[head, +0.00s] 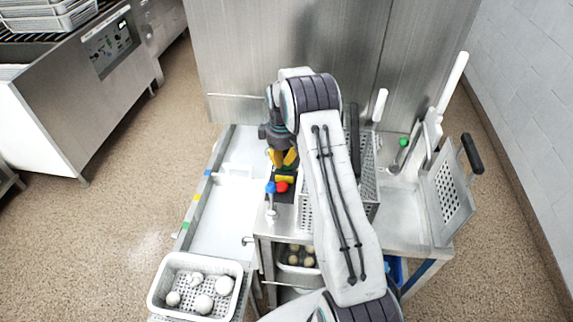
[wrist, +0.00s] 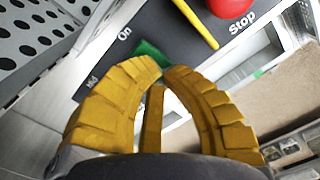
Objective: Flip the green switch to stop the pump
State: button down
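The green switch (wrist: 150,52) shows in the wrist view on a dark control panel (wrist: 112,52), near the printed word "On". It lies just beyond my fingertips, which partly cover it; whether they touch it I cannot tell. My gripper (wrist: 163,72) has yellow ribbed fingers, with tips drawn nearly together and nothing seen held between them. In the head view my gripper (head: 284,158) is over the far part of the panel, and the switch cannot be made out clearly there.
The panel also carries a yellow lever (wrist: 197,22), a red button (head: 281,187) by "Stop" and a blue knob (head: 270,187). Perforated metal baskets (head: 368,185) stand to the right, partly behind my arm. A white basket (head: 240,277) with pale round items is at front left.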

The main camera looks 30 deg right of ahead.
jog(key=shift+r+p, duration=1.75)
jog(key=shift+r, duration=1.4)
